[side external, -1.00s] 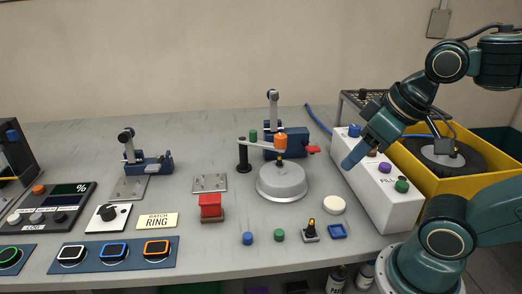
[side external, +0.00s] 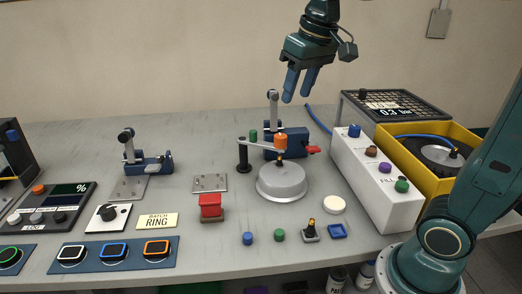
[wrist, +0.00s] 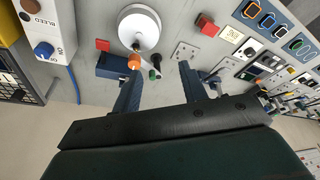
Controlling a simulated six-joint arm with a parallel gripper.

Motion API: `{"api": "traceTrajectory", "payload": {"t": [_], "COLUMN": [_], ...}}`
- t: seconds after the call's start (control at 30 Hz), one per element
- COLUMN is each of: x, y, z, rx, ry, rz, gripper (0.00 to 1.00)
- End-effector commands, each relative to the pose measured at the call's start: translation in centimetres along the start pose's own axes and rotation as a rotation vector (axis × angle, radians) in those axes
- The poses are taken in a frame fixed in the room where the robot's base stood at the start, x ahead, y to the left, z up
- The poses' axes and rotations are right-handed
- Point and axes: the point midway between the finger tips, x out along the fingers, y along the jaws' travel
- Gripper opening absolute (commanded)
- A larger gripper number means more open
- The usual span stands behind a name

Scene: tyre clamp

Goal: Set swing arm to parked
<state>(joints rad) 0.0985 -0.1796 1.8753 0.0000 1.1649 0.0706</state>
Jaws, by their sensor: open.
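The swing arm (side external: 261,145) is a light grey bar running from a black post (side external: 244,155) on the left to an orange knob (side external: 280,142) over the round grey disc (side external: 281,182). A green knob (side external: 253,136) stands near the post end. In the wrist view the orange knob (wrist: 134,62) shows between my fingers, with the disc (wrist: 139,26) beyond it. My gripper (side external: 297,99) is open and empty, fingers pointing down, above and behind the blue clamp block (side external: 290,141). In the wrist view my gripper (wrist: 158,88) frames the knob, apart from it.
A blue clamp block with a red lever (side external: 313,149) and an upright metal lever (side external: 272,105) stands behind the disc. The white box with knobs (side external: 376,190) and yellow crate (side external: 436,178) lie right. A red block (side external: 210,206) stands left. The front-centre bench has small coloured buttons.

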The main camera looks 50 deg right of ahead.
Motion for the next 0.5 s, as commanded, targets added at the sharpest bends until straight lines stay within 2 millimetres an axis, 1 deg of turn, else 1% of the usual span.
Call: {"api": "traceTrajectory", "payload": {"t": [0.03, 0.1, 0.27, 0.5], "x": [0.3, 0.6, 1.7, 4.1], "y": [0.2, 0.4, 1.1, 2.3], "z": [-1.3, -2.8, -6.3, -11.0], "rx": [0.012, 0.026, 0.062, 0.115], "ry": [-0.017, -0.035, -0.079, -0.146], "rz": [0.003, 0.007, 0.016, 0.028], "gripper": [0.43, 0.43, 0.43, 0.43]}}
